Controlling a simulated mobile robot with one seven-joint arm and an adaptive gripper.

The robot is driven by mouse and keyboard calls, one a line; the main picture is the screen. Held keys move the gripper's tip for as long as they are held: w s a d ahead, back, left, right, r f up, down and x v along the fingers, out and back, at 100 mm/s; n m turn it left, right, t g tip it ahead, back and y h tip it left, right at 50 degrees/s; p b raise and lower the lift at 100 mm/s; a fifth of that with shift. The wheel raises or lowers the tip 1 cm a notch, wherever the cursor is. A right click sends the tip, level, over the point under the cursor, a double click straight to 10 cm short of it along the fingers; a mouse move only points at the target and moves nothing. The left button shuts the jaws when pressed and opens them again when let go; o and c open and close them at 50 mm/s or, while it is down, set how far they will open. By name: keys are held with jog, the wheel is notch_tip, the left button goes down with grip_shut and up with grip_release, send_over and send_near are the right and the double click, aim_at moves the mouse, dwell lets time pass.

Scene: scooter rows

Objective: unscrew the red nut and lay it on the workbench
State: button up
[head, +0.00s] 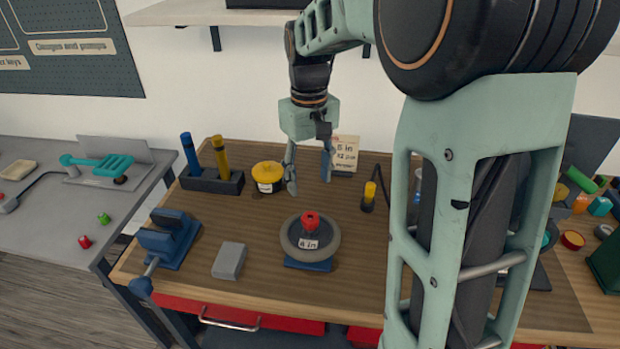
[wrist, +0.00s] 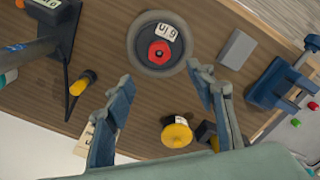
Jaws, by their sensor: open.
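The red nut (head: 310,221) sits at the centre of a dark round wheel (head: 290,240) with a white label, on a blue base on the workbench (head: 200,275). In the wrist view the red nut (wrist: 160,52) is at the top middle, beyond my fingertips. My gripper (head: 310,185) is open and empty, above the bench and behind the wheel in the head view. In the wrist view my gripper (wrist: 165,85) has its two fingers spread wide, with bare wood between them. Nothing touches the nut.
A grey block (head: 229,261) and a blue vise (head: 167,240) stand left of the wheel. A yellow-topped canister (head: 268,177) and a holder (head: 210,182) with blue and yellow handles stand behind. A yellow-tipped tool (head: 369,195) is to the right. Bare wood lies between them.

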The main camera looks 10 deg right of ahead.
aim_at(310, 219)
notch_tip(310, 219, down, 11)
jog(key=n, duration=1.1)
jog(key=shift+s+f, duration=0.1)
jog(key=shift+f, duration=0.05)
